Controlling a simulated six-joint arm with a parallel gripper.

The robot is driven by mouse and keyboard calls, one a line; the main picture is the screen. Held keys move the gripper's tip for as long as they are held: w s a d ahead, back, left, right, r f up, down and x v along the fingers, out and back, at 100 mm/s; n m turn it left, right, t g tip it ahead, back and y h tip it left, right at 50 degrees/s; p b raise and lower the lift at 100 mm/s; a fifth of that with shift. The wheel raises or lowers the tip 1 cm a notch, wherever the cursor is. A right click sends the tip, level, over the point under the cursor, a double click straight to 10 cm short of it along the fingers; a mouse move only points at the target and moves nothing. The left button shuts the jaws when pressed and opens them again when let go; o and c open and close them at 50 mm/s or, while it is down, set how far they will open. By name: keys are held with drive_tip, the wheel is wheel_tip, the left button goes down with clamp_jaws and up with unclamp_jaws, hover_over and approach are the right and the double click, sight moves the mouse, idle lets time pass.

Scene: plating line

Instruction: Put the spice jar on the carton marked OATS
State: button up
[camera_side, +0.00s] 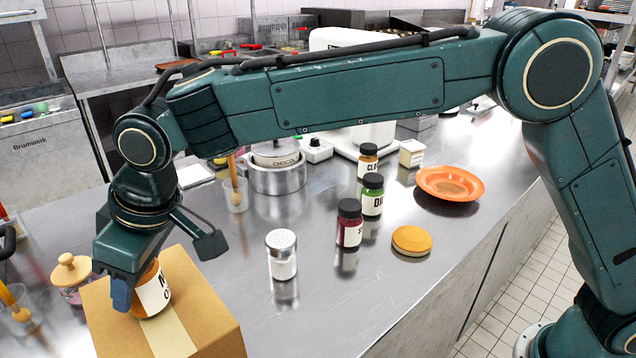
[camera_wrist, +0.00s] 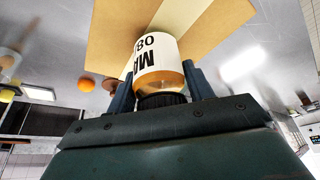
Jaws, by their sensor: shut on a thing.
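My gripper (camera_side: 134,292) is shut on a spice jar (camera_side: 153,291) with amber contents and a white label, partly hidden by a finger. In the wrist view my gripper (camera_wrist: 158,88) holds the jar (camera_wrist: 156,60) by its dark-lid end, and "MA" shows on the label. The jar is upright at the top of a brown cardboard carton (camera_side: 205,305) with a pale tape strip, at the lower left. The carton (camera_wrist: 118,42) lies beyond the jar in the wrist view. I cannot tell whether the jar touches it. No OATS marking shows on the carton.
A pink jar with a wooden lid (camera_side: 72,275) stands close left of the carton. A salt shaker (camera_side: 282,257), a red jar (camera_side: 349,226), a green jar (camera_side: 372,198) and a round orange-topped tin (camera_side: 411,241) stand to the right. The counter between shaker and carton is clear.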

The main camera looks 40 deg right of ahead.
drive_tip(key=shift+f, duration=0.1)
idle(0.3)
drive_tip(key=o, duration=1.1)
drive_tip(key=shift+o, duration=0.2)
drive_tip(key=v, duration=1.2)
